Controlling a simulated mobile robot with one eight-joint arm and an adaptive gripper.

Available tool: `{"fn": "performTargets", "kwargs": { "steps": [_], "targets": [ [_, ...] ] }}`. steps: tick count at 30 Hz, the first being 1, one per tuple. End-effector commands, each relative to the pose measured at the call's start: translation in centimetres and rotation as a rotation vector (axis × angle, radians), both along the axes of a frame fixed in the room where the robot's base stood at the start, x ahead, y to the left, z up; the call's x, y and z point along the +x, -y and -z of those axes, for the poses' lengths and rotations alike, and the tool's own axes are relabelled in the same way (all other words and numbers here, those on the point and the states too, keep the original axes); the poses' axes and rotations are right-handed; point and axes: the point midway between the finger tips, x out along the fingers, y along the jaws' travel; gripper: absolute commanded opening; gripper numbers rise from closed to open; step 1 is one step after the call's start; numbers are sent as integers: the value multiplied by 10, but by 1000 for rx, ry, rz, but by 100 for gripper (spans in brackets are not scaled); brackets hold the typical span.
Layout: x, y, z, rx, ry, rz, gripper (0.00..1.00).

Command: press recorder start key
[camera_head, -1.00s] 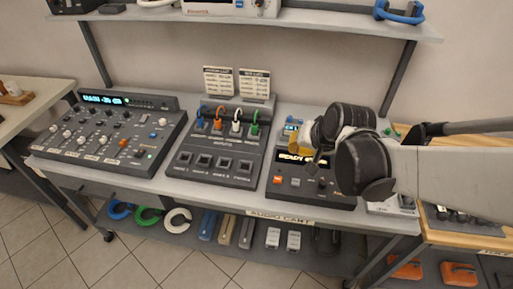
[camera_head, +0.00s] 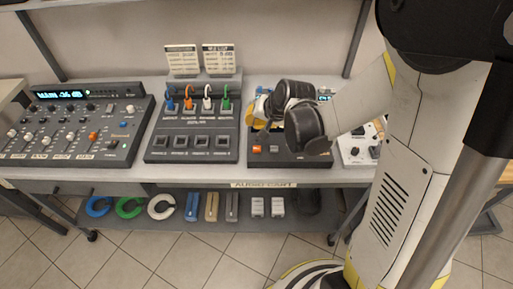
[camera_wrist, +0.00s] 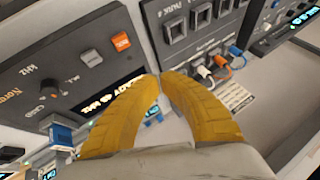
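The recorder (camera_head: 290,158) is a dark box on the cart, right of the patch panel. Its orange key (camera_head: 257,149) is at its front left, with a grey key beside it. The wrist view shows the orange key (camera_wrist: 121,41), the grey key (camera_wrist: 92,58), a black knob (camera_wrist: 48,87) and part of the lit display (camera_wrist: 112,93). My gripper (camera_wrist: 160,77) has its yellow fingertips together, with nothing visible between them. It hangs above the recorder's left part, behind the orange key in the head view, apart from it. My wrist hides much of the recorder's top.
The patch panel (camera_head: 193,143) with coloured plugs stands left of the recorder, and a mixer (camera_head: 75,130) farther left. A white device (camera_head: 362,148) stands close on the right. Coiled cables (camera_head: 130,207) and boxes lie on the lower shelf. Two label cards stand behind the panel.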

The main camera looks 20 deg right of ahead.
Motion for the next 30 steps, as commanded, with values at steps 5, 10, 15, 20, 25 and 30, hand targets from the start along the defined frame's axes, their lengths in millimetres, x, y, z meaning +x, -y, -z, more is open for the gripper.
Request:
{"fn": "performTargets", "kwargs": {
  "steps": [5,10,15,20,25,30],
  "targets": [
    [0,0,16,0,0,0,0],
    [0,0,39,-1,0,-1,0],
    [0,0,65,0,2,-1,0],
    [0,0,82,0,0,0,0],
    [0,0,86,0,0,0,0],
    [0,0,85,0,0,0,0]
  ]
}}
